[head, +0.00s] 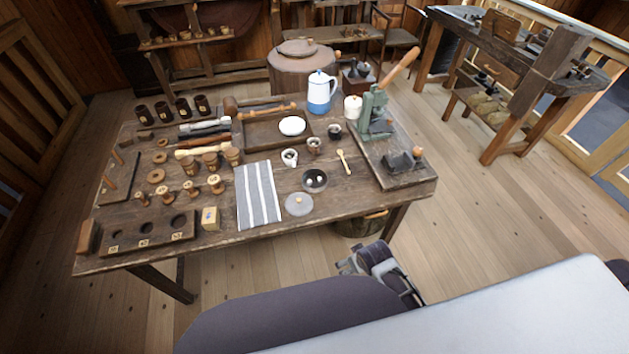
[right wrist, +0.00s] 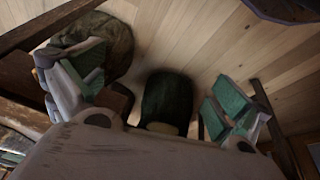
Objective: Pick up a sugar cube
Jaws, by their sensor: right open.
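A grey round lid with a light knob (head: 299,210) lies just in front of the bowl. My right gripper (head: 350,262) is off the front of the table, below and to the right of the bowl. In the right wrist view its green-padded fingers (right wrist: 160,92) are spread wide with nothing between them. The sugar cubes do not show in that view. My left gripper is not in view.
A striped cloth (head: 258,195) lies left of the bowl. A white cup (head: 290,158) and a wooden spoon (head: 343,161) are behind it. A green press (head: 374,115) stands at the right. A basket (head: 360,225) is under the table edge. The front right tabletop is mostly clear.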

